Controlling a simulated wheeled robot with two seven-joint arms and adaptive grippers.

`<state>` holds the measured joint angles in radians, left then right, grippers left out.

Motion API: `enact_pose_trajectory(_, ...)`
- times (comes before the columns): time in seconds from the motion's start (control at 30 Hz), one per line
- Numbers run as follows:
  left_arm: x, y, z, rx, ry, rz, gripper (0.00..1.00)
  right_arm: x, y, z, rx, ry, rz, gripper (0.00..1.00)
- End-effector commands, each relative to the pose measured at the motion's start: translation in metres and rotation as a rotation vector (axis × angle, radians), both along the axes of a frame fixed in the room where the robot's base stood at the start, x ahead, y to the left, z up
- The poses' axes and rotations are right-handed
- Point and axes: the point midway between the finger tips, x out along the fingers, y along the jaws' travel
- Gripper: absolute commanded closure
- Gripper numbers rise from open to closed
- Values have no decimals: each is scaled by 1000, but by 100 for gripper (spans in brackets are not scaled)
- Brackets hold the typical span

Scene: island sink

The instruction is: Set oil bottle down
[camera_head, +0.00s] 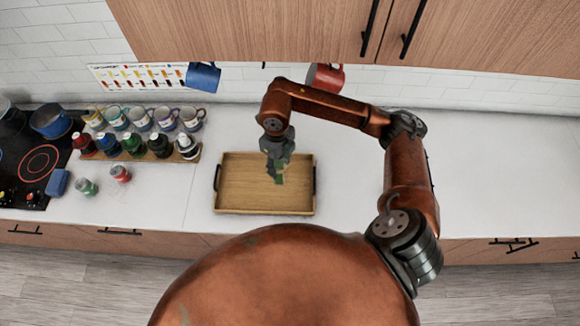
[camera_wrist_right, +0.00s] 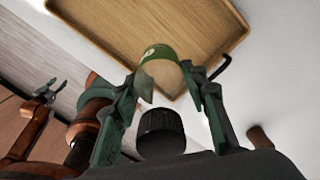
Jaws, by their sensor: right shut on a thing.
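My right gripper (camera_head: 277,170) reaches down over the wooden tray (camera_head: 224,196) on the white counter. In the right wrist view its two green fingers (camera_wrist_right: 170,82) are shut on the oil bottle. The oil bottle has a black cap (camera_wrist_right: 162,132) near the wrist and a green label (camera_wrist_right: 158,54) at its far end, over the tray. In the head view the gripper mostly hides the bottle, with a bit of green (camera_head: 279,180) showing. I cannot tell whether its base touches the tray. My left gripper (camera_wrist_right: 44,92) shows small in the right wrist view, its jaws unclear.
A wooden rack (camera_head: 92,157) with several dark bottles and several mugs stands left of the tray. Two small jars (camera_head: 121,173) stand in front of it, beside a black cooktop (camera_head: 28,183). A blue mug (camera_head: 203,77) and a red mug (camera_head: 325,77) hang above. Counter right of the tray is clear.

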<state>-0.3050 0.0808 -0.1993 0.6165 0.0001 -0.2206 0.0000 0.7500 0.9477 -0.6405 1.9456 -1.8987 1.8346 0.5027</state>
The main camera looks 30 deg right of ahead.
Motion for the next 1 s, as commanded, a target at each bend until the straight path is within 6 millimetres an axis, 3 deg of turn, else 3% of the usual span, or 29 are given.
enact_pose_trajectory(0.1,2,0,11,0,-2,0,60,3,-21,-18,0,4,-3,98)
enact_pose_trajectory(0.3,6,-1,18,-1,-8,-1,60,8,-41,-45,1,0,1,98)
enact_pose_trajectory(0.57,9,-1,23,-1,-12,-2,60,10,-51,-59,1,0,2,98)
enact_pose_trajectory(0.8,10,-1,41,-1,-13,-2,60,10,-52,-88,2,0,3,98)
enact_pose_trajectory(1.0,10,-2,39,-1,-13,-2,60,11,-53,-92,1,-3,5,98)
